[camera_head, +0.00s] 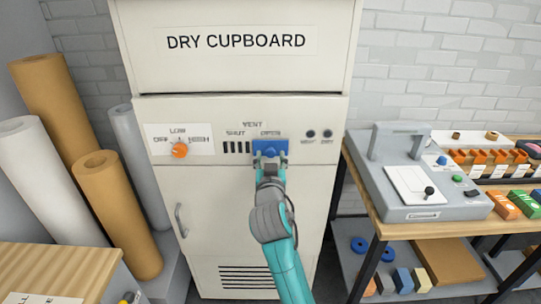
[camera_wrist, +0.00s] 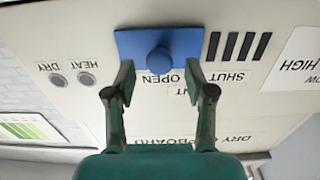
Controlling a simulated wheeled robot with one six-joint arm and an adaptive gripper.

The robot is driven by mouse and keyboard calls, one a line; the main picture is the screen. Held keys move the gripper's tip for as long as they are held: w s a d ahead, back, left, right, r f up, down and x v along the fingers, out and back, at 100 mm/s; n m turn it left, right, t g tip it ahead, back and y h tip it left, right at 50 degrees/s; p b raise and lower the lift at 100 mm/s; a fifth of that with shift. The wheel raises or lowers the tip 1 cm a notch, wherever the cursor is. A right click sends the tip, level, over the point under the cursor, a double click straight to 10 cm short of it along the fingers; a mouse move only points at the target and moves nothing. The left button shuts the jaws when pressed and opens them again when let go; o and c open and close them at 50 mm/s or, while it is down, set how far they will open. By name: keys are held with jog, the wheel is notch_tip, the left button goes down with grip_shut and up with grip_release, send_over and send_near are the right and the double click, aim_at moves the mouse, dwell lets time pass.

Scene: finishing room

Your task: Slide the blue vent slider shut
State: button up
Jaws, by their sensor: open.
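The blue vent slider (camera_head: 270,149) is a flat blue plate on the front of the dry cupboard (camera_head: 270,222), under the word OPEN. To its left, dark vent slots (camera_head: 237,147) show uncovered under the word SHUT. In the wrist view the slider (camera_wrist: 132,46) has a round blue knob (camera_wrist: 160,60) at its middle. My gripper (camera_wrist: 160,75) is open, with one finger on each side of the knob. The fingertips reach the slider's lower edge in that view; I cannot tell whether they touch it. In the head view my gripper (camera_head: 269,165) partly covers the slider.
An orange dial (camera_head: 179,150) sits left of the slots, and two small round indicators (camera_head: 319,134) sit right of the slider. A door handle (camera_head: 181,220) is lower left. A workbench (camera_head: 400,230) with a grey machine (camera_head: 418,190) stands right; rolls (camera_head: 117,215) stand left.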

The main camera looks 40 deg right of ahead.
jog(key=shift+x, duration=0.95)
grip_shut()
jog(key=w+a, duration=0.4)
jog(key=a, duration=0.1)
jog(key=w+a, duration=0.2)
jog(key=a, duration=0.1)
jog(key=shift+a, duration=0.2)
jog(key=shift+w, duration=0.1)
grip_release()
jog(key=shift+a, duration=0.1)
